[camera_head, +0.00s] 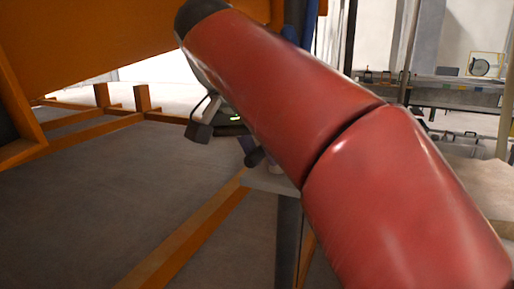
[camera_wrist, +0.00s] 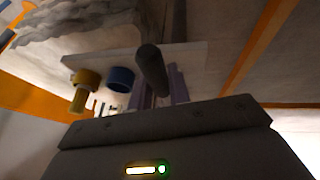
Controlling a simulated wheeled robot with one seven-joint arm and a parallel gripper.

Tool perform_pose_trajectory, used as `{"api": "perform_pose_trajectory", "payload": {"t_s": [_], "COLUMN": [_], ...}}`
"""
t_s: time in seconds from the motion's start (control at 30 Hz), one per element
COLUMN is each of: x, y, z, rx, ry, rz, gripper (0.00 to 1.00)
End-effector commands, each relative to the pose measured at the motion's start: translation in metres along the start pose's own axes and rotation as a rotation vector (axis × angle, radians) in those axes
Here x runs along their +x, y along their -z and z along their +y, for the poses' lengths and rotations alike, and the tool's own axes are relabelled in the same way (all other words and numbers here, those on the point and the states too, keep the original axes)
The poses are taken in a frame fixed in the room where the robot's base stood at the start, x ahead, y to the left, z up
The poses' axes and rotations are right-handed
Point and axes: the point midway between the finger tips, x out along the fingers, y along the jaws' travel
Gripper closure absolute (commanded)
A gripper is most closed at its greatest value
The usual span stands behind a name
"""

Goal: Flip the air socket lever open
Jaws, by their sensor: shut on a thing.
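A dark, round-ended lever (camera_wrist: 152,66) stands out between the greyish-purple fingers of my gripper (camera_wrist: 160,88) in the wrist view. My gripper is shut on it. The lever is in front of a pale plate (camera_wrist: 187,56) that also carries a yellow fitting (camera_wrist: 86,79) and a blue round fitting (camera_wrist: 121,79). The lever's base is hidden behind my gripper's dark body. In the head view, my red arm covers most of the work, and my gripper (camera_head: 252,148) shows only in part beside the grey plate (camera_head: 270,182) on its post.
A large orange panel (camera_head: 100,40) overhangs the upper left of the head view. Orange beams (camera_head: 185,240) run along the floor near the post. Bare grey floor (camera_head: 100,190) lies to the left. Equipment racks (camera_head: 435,90) stand at the back right.

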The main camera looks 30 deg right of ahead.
Motion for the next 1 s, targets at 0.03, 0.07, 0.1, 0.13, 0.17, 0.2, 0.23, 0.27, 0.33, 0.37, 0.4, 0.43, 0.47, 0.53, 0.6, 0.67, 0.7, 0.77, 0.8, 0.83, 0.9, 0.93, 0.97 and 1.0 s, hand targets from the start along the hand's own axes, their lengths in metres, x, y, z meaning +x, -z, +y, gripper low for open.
{"api": "perform_pose_trajectory", "payload": {"t_s": [0.03, 0.07, 0.1, 0.13, 0.17, 0.2, 0.23, 0.27, 0.33, 0.37, 0.4, 0.43, 0.47, 0.53, 0.6, 0.67, 0.7, 0.77, 0.8, 0.83, 0.9, 0.93, 0.97, 1.0], "x": [0.0, 0.0, 0.0, 0.0, 0.0, 0.0, 0.0, 0.0, 0.0, 0.0, 0.0, 0.0, 0.0, 0.0, 0.0, -0.001, -0.002, -0.006, -0.011, -0.015, -0.027, -0.034, -0.04, -0.05], "y": [0.0, 0.0, 0.0, 0.001, 0.001, 0.001, 0.001, 0.001, 0.001, 0.001, 0.001, 0.001, 0.001, 0.001, 0.001, 0.001, 0.001, 0.001, 0.002, 0.002, 0.002, 0.002, 0.002, 0.002], "z": [0.0, 0.0, 0.0, 0.0, 0.0, 0.0, 0.0, 0.0, 0.0, 0.0, 0.0, 0.0, 0.0, 0.0, 0.0, 0.0, 0.0, 0.0, 0.0, 0.0, -0.001, -0.001, -0.001, -0.001], "rx": [0.0, 0.0, 0.0, 0.0, 0.0, 0.0, 0.0, 0.0, 0.0, 0.0, 0.0, 0.0, 0.0, 0.001, 0.001, 0.001, 0.001, 0.001, 0.001, 0.001, 0.001, 0.001, 0.001, 0.001], "ry": [0.001, 0.001, 0.001, 0.001, 0.001, 0.001, 0.001, 0.001, 0.001, 0.001, 0.001, 0.001, 0.001, 0.0, 0.0, 0.0, 0.0, 0.001, 0.001, 0.001, 0.002, 0.002, 0.002, 0.002], "rz": [0.0, 0.0, 0.001, 0.001, 0.001, 0.001, 0.001, 0.001, 0.001, 0.001, 0.001, 0.001, 0.001, 0.001, 0.001, 0.001, 0.001, 0.002, 0.003, 0.003, 0.003, 0.003, 0.003, 0.003], "gripper": [1.0, 1.0, 1.0, 1.0, 1.0, 1.0, 0.8, 0.76, 0.67, 0.63, 0.59, 0.59, 0.59, 0.59, 0.59, 0.59, 0.59, 0.59, 0.59, 0.59, 0.59, 0.59, 0.59, 0.59]}}
